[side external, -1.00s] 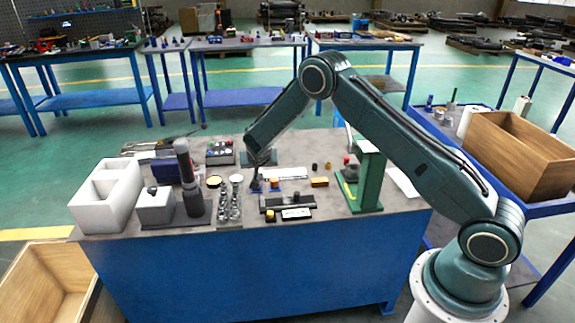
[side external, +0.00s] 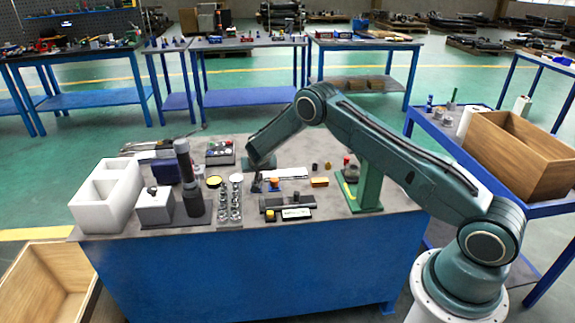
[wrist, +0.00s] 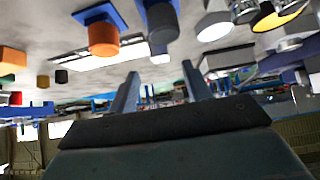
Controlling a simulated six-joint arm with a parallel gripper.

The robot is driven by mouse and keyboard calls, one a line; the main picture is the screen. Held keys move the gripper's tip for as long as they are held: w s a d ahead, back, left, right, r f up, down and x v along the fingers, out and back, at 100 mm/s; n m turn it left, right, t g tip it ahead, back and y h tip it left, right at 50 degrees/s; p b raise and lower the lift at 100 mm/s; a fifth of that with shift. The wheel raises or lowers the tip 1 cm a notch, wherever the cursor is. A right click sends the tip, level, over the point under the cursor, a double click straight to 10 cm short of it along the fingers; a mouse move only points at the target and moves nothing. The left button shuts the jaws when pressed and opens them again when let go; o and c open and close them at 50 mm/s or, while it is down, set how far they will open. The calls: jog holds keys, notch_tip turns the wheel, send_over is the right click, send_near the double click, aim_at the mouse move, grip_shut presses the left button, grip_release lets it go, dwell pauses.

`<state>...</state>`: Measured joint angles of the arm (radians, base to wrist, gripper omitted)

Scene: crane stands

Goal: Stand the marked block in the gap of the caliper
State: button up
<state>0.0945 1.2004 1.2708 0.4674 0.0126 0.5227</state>
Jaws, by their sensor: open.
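My gripper (wrist: 160,82) is open, with two blue-grey fingers apart and nothing visible between them. In the side view my gripper (side external: 257,186) points down low over the middle of the bench, left of a dark bar-shaped tool (side external: 290,201) that looks like the caliper. Its gap is too small to make out. A small yellow block (side external: 270,215) is in front of the bar's left end, beside a white-labelled plate (side external: 296,213). An orange block (side external: 320,182) lies farther right. I cannot tell which block carries the mark.
A green stand (side external: 370,180) rises at the right under my arm. A dark upright cylinder (side external: 187,170), a grey block (side external: 155,207) and a white compartment box (side external: 105,193) fill the left. An orange cylinder on a blue base (wrist: 103,38) shows close in the wrist view.

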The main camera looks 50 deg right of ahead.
jog(key=shift+x, duration=2.6)
jog(key=shift+r, duration=0.1)
grip_shut()
